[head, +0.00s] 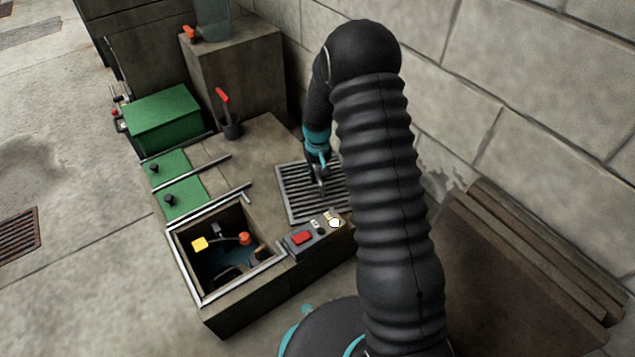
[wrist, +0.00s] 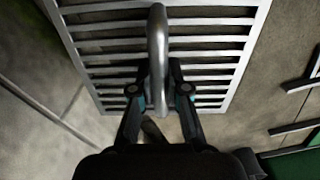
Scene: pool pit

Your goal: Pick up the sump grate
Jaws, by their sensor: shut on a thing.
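The sump grate (head: 298,197) is a square metal grid of parallel bars, seen in the head view beside the open pit, partly behind my arm. In the wrist view the grate (wrist: 215,45) fills the upper middle, and a curved metal handle (wrist: 157,40) stands up from it. My gripper (head: 318,181) is over the grate, with its fingers (wrist: 158,92) closed on either side of the handle. I cannot tell whether the grate rests on the surface or is slightly raised. My arm hides its right part in the head view.
An open pit (head: 180,259) with a metal rim holds a yellow float and an orange-capped part. A control box (head: 313,237) with a red button lies in front of the grate. Green lids (head: 178,195), a green box (head: 162,122) and a red-handled tool (head: 222,97) stand left. A block wall (head: 500,90) is behind.

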